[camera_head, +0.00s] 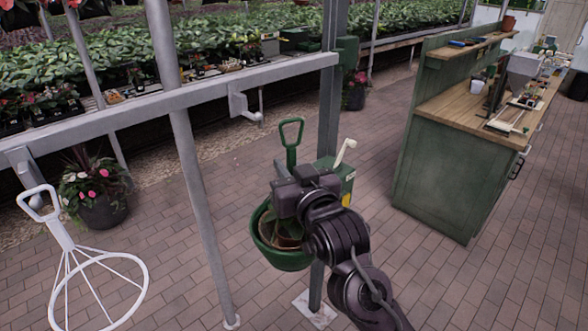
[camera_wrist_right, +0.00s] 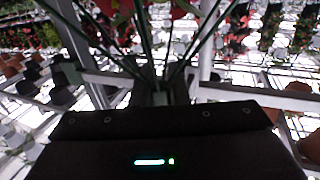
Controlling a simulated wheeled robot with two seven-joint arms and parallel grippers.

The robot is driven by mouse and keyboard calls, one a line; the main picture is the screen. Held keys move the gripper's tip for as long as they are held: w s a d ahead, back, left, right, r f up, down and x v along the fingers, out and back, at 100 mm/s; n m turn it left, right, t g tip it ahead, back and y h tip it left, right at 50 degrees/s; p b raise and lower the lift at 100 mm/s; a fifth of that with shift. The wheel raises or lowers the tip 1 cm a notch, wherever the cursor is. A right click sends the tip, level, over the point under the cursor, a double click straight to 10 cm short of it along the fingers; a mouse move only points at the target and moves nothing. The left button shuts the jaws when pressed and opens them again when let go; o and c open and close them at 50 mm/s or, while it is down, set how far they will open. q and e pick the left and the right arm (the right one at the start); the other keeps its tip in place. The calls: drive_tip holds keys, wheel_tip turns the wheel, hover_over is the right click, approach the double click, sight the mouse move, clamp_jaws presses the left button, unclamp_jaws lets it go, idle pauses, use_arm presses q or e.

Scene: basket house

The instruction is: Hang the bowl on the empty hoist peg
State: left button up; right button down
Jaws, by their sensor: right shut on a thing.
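The green bowl (camera_head: 280,260) is held off the floor at the middle of the head view. It has a green looped handle (camera_head: 291,133) standing above it, and something brownish shows inside. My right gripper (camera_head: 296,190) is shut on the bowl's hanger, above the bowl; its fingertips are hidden. In the right wrist view, green hanger rods (camera_wrist_right: 150,50) spread out beyond my gripper. The empty hoist peg (camera_head: 252,110) sticks out from the grey rail, up and left of the handle, apart from it. My left gripper is not in view.
A white wire hanger (camera_head: 65,235) hangs from the rail's left peg. A slanted pole (camera_head: 195,190) crosses left of the bowl. A post with a green crank box (camera_head: 345,172) stands just behind. A green workbench (camera_head: 440,180) is at right. The brick floor between is clear.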

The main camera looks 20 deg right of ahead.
drive_tip(key=w+a, duration=0.2)
drive_tip(key=w, duration=0.4)
drive_tip(key=shift+a, duration=0.15)
drive_tip(key=shift+w, duration=0.1)
idle(0.7)
drive_tip(key=shift+a+p, duration=0.15)
drive_tip(key=shift+p, duration=0.2)
drive_tip(key=shift+w, duration=0.1)
drive_tip(key=shift+w+a+p, duration=0.25)
drive_tip(key=shift+w, duration=0.5)
drive_tip(key=shift+w+a+p, duration=0.2)
drive_tip(key=shift+w+a, duration=0.05)
drive_tip(key=shift+w, duration=0.6)
drive_tip(key=shift+w+a, duration=0.3)
drive_tip(key=shift+w, duration=0.3)
drive_tip(key=shift+p, duration=0.3)
